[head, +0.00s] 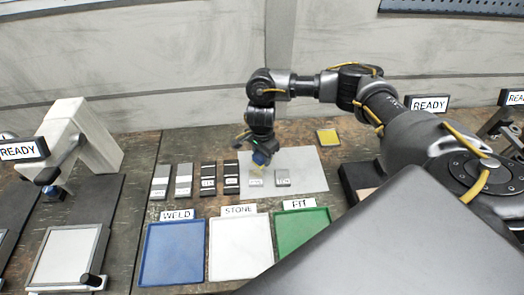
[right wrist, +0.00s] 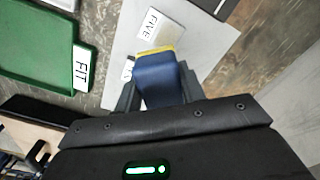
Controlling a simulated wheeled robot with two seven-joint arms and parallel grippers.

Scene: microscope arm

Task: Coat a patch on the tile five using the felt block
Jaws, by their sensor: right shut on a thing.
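My right gripper (head: 262,150) is shut on the felt block, a blue block (right wrist: 160,82) with a yellow face at its far end. The block also shows under my wrist in the head view (head: 262,158). Tile five (right wrist: 165,28), a grey tile with a white label reading FIVE, lies on the pale sheet just beyond the block. In the head view tile five (head: 256,183) is just below the block. The yellow end overlaps the tile's near edge in the right wrist view; I cannot tell whether they touch. My left gripper is out of view.
Another labelled tile (head: 283,178) lies beside tile five on the sheet (head: 310,160). Several light and dark tiles (head: 183,179) stand left of it. Blue (head: 172,252), white (head: 240,247) and green (head: 301,230) trays are in front. A yellow pad (head: 328,136) lies behind.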

